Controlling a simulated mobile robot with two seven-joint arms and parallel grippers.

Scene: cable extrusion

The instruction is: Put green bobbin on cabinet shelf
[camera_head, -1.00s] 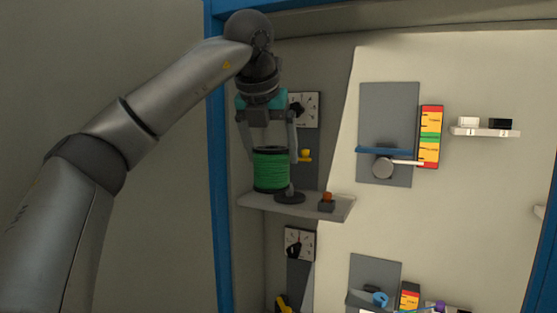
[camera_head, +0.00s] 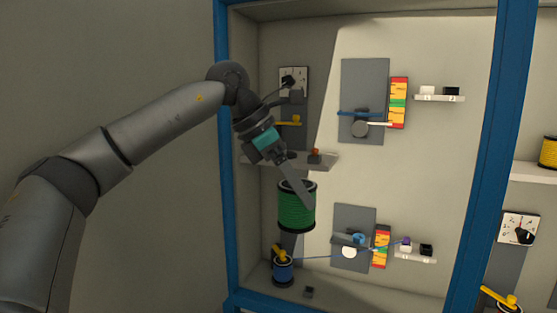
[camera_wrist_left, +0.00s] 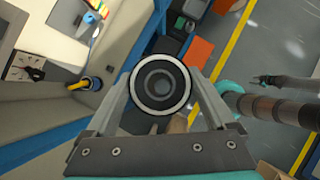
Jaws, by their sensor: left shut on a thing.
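The green bobbin (camera_head: 297,207) has black rims and hangs upright in front of the cabinet, below the level of the upper shelf. My left gripper (camera_head: 303,190) is shut on it from above. In the left wrist view the bobbin's round black end (camera_wrist_left: 161,86) sits between my two fingers. The upper cabinet shelf (camera_head: 250,161) is partly hidden by my gripper; it carries a dark round holder and a small block with an orange top (camera_head: 315,156). My right gripper is not in the head view; an arm at the right of the wrist view is unclear.
A blue bobbin (camera_head: 282,269) with a yellow arm stands on the lower shelf (camera_head: 345,301). Blue frame posts (camera_head: 482,170) bound the cabinet. Grey panels and small ledges (camera_head: 440,98) stick out from the back wall. A yellow bobbin (camera_head: 548,152) sits in the neighbouring bay.

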